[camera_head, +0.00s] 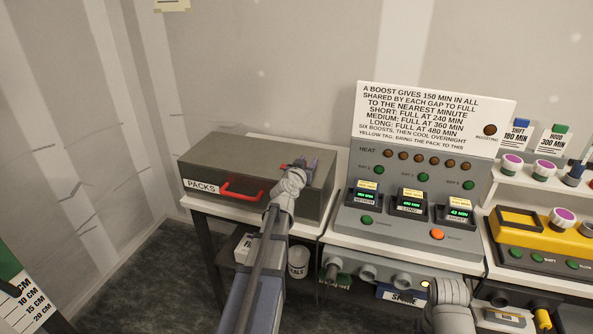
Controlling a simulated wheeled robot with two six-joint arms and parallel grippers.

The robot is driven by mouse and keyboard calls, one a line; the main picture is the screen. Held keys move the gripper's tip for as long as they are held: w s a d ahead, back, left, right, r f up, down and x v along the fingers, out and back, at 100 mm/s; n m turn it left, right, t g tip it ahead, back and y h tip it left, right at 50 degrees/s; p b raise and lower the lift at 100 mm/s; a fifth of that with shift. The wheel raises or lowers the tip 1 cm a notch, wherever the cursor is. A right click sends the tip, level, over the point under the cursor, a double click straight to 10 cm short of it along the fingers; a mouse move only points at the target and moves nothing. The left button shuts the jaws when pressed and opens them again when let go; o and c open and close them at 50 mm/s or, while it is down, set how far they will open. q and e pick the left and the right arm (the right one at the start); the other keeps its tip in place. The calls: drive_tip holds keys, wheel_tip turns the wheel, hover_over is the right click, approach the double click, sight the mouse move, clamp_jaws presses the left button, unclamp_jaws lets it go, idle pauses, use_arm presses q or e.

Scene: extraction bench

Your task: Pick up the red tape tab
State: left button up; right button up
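A small red piece (284,165), which may be the red tape tab, shows on top of the grey PACKS box (220,155), just left of my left gripper. It is too small and too covered to be sure. My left gripper (308,168) is over the right part of the box top. Its two dark fingers look apart, with nothing visible between them. I cannot tell whether it touches the box. My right arm's wrist (448,300) shows at the lower right, in front of the bench, but its fingers cannot be made out.
The PACKS box has a red handle (241,190) on its front. The grey heat console (400,220) with its white sign (432,115) stands to the right. A yellow unit (540,235) is farther right. A white bucket (298,262) is below the table.

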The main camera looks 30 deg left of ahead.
use_arm(q)
drive_tip(key=shift+c, duration=0.2)
clamp_jaws()
idle(0.6)
wheel_tip(320, 180, up, 10)
drive_tip(key=p, duration=1)
drive_tip(key=shift+d, duration=0.1)
